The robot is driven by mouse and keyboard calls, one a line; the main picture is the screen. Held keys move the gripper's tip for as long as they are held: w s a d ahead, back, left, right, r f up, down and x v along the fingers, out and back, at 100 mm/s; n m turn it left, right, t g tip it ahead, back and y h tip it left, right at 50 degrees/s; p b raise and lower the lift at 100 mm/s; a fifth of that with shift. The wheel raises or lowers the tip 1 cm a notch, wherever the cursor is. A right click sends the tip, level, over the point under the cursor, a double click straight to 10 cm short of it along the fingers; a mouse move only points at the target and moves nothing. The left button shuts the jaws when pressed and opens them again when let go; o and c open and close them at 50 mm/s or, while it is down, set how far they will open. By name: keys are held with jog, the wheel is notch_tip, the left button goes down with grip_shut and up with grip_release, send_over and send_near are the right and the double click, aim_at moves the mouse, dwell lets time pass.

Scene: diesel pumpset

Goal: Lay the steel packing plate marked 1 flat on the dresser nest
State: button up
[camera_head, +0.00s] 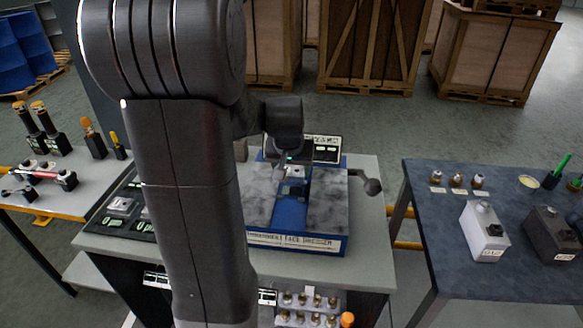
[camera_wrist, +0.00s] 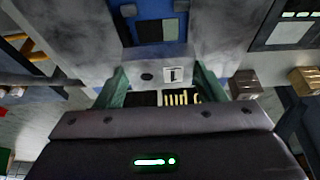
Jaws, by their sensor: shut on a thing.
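My gripper (camera_wrist: 162,80) is shut on the steel packing plate (camera_wrist: 160,82), a small grey plate with a white label marked 1 and a dark round spot. The green fingers stand at its left and right ends. The face dresser (camera_head: 296,240) is a grey, mottled block with a blue middle and a lettered front strip. In the head view my gripper (camera_head: 290,167) is over the dresser's blue middle. The dresser nest seems to be the dark squared recess in the blue part (camera_wrist: 157,31), ahead of the plate in the wrist view. Any contact beneath the plate is hidden.
A dark ball-ended handle (camera_head: 372,186) sticks out at the dresser's right. A dark tray (camera_head: 120,207) with small parts lies left. The right table (camera_head: 470,270) carries a white box (camera_head: 484,236) and a dark box (camera_head: 551,236). My arm hides much of the bench's left middle.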

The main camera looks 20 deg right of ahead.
aim_at(292, 180)
jog(key=shift+f+b, duration=1.5)
jog(key=shift+f, duration=0.45)
jog(key=shift+f, duration=0.2)
jog(key=shift+f+b, duration=0.25)
jog(key=shift+b, duration=0.2)
jog(key=o, duration=1.2)
jog(key=shift+r, duration=0.1)
jog(key=shift+o, duration=0.8)
jog(key=shift+w+a, duration=0.1)
jog(key=shift+a, duration=0.1)
jog(key=shift+d, duration=0.1)
